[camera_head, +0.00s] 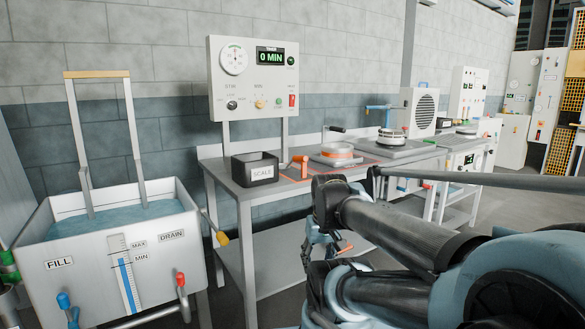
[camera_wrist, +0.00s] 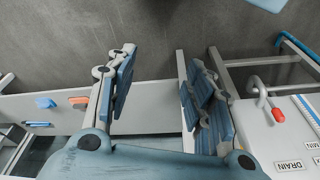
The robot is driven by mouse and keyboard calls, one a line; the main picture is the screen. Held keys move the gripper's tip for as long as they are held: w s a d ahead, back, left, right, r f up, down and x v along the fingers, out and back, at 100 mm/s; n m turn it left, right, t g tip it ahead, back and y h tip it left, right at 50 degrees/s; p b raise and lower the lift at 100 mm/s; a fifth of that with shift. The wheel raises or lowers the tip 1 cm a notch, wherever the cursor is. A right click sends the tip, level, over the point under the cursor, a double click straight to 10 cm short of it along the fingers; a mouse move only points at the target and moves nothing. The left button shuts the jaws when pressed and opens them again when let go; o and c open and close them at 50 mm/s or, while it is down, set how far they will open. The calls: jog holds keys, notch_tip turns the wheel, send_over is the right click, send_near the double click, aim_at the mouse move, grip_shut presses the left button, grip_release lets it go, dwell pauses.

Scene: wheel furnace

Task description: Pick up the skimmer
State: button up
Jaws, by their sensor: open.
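I cannot pick out the skimmer with certainty in either view. My gripper (camera_wrist: 168,62) is open in the wrist view, with its blue padded fingers wide apart. No object is held between them; grey floor and a pale table frame show behind. In the head view my arm covers the lower right, and the gripper end hangs low in front of the workbench, partly hidden by the arm. An orange-handled item (camera_head: 300,166) lies on the bench beside the black scale bin. Small orange (camera_wrist: 78,101) and blue (camera_wrist: 45,102) pieces show left of my gripper.
The workbench (camera_head: 225,172) carries the black bin (camera_head: 262,176) and a round orange-rimmed piece (camera_head: 337,152). A water tank (camera_head: 60,285) with levers stands at left; a red-tipped lever (camera_wrist: 278,115) is right of my gripper. Floor shows beyond the fingers.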

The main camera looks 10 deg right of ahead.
jog(key=w+a+r+n+t+y, duration=0.1)
jog(key=w+a+r+y, duration=0.1)
jog(key=w, duration=0.3)
jog(key=w+a+r+n+t+y, duration=0.1)
jog(key=w+a+r+n+y, duration=0.15)
jog(key=w, duration=0.25)
jog(key=n+t+y, duration=0.3)
jog(key=t, duration=0.9)
send_near(296, 159)
jog(key=w, duration=0.4)
jog(key=w+a, duration=0.1)
jog(key=w, duration=0.2)
jog(key=shift+f, duration=0.1)
jog(key=shift+a+f+x, duration=0.1)
jog(key=shift+x, duration=1.25)
jog(key=shift+a+f+x, duration=0.1)
jog(key=shift+a+x, duration=0.05)
jog(key=shift+x, duration=1.25)
jog(key=shift+s, duration=0.15)
grip_shut()
